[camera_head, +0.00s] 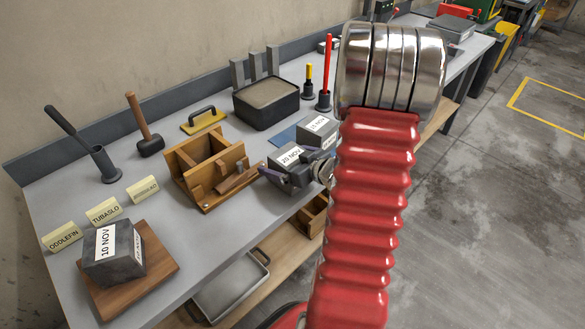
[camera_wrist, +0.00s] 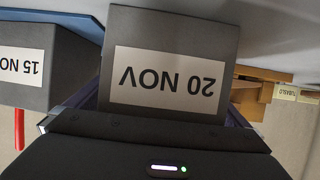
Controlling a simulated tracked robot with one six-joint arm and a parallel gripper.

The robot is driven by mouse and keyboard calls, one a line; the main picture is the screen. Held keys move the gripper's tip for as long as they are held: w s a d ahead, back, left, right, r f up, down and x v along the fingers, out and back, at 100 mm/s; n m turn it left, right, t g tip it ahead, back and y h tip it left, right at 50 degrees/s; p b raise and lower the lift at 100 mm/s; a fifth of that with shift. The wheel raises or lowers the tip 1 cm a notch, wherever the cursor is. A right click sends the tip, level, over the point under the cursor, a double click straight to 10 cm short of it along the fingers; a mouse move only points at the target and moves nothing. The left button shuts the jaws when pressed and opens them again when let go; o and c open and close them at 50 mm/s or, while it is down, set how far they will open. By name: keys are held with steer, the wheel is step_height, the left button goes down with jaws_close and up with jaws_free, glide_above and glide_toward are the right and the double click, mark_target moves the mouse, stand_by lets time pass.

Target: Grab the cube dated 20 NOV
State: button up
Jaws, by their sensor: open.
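The grey concrete cube labelled 20 NOV (camera_head: 288,156) stands on the bench in the head view, beside a second cube labelled 15 NOV (camera_head: 318,125). In the wrist view, the 20 NOV cube (camera_wrist: 172,35) fills the middle, its white label upside down. The 15 NOV cube (camera_wrist: 35,68) is at its left. My gripper (camera_head: 299,176) is open at the near side of the 20 NOV cube. In the wrist view, its jaws (camera_wrist: 165,112) show on either side of the cube's lower part. I cannot tell how deep the cube sits between them.
A third cube labelled 10 NOV (camera_head: 104,254) rests on a wooden board (camera_head: 155,277) at the front left. A wooden mould (camera_head: 203,180) stands just left of the 20 NOV cube. A dark, filled tray (camera_head: 266,112) is behind.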

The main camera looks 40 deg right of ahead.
steer(key=shift+c, duration=0.3)
steer(key=c, duration=2.1)
steer(key=shift+d+r, duration=0.1)
steer(key=shift+r, duration=0.1)
